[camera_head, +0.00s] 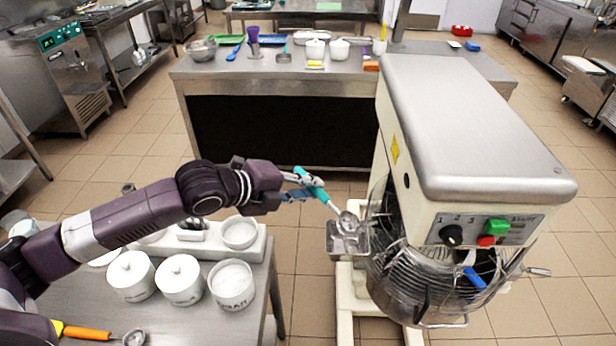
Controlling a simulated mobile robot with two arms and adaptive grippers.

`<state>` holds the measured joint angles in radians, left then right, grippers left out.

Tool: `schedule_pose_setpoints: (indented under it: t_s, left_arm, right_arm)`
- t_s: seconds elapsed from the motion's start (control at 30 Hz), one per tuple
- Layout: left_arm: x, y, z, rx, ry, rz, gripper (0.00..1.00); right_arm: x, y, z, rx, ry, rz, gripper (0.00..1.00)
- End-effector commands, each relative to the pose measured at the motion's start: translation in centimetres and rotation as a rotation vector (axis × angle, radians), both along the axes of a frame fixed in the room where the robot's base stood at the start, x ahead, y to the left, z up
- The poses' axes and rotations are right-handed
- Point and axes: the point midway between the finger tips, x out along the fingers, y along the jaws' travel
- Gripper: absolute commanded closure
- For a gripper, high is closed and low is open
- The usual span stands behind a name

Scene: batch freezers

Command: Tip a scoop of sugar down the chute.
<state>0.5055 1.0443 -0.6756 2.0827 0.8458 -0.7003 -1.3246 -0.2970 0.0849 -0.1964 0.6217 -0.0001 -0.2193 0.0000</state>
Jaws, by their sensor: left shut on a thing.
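My left gripper (303,184) is shut on the teal handle of a scoop (318,191). The scoop's metal bowl is over or at the metal chute (345,240) on the left side of the mixer (450,130). I cannot tell whether the bowl is level or tilted, or if it holds sugar. A white tub of white powder (231,283) stands open on the near table, below my left arm. Its label is not fully readable. My right gripper is not in view.
Two lidded white tubs (180,279) stand beside the open one on the steel table (262,262). An orange-handled scoop (88,332) lies in the lower left. The mixer's wire guard (415,285) is close to the scoop. A back counter (215,68) carries utensils.

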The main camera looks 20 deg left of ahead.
Motion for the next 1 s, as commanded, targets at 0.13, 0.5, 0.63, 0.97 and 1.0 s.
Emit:
schedule_pose_setpoints:
  t_s: [0.13, 0.5, 0.63, 0.97, 1.0]
  left_arm:
    - [0.2, -0.2, 1.0, 0.04, 0.047, -0.001, 1.0]
    - [0.5, -0.5, 1.4, 0.16, 0.184, -0.002, 1.0]
    - [0.7, -0.7, 1.7, 0.209, 0.239, -0.002, 1.0]
    - [1.4, -1.3, 1.7, 0.372, 0.422, -0.003, 1.0]
    - [1.5, -1.4, 1.7, 0.399, 0.451, -0.003, 1.0]
  right_arm:
    - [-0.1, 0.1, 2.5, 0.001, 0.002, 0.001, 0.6]
    - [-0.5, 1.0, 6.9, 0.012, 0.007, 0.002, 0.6]
    - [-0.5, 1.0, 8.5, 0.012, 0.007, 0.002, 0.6]
    - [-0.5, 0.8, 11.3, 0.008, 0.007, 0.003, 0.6]
    - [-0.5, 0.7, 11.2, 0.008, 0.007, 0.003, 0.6]
